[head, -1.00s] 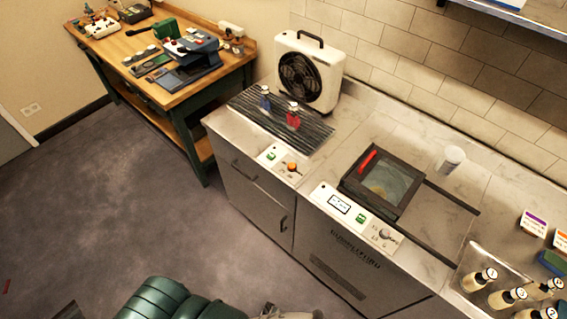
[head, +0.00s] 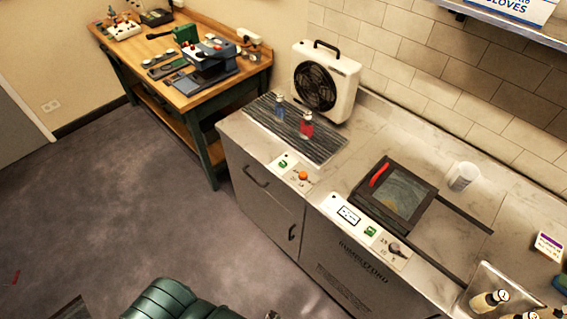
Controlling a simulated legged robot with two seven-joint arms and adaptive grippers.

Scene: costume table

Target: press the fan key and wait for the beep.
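A white box fan (head: 326,82) with a dark round grille and a black handle stands at the back left of the counter. In front of it lies a dark ribbed mat (head: 262,118). On the counter's front edge below the mat is a small white panel (head: 294,173) with a green key (head: 284,164) and an orange knob (head: 303,175). Any marking on this green key is too small to read. A second panel (head: 352,214) to the right has a display, another green key (head: 370,231) and a dark knob (head: 394,247). Neither gripper shows.
A dark framed tray (head: 396,196) with a red handle and a white cup (head: 462,176) are further right. A wooden bench (head: 190,95) stands at left. A green padded seat (head: 165,300) is at the bottom.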

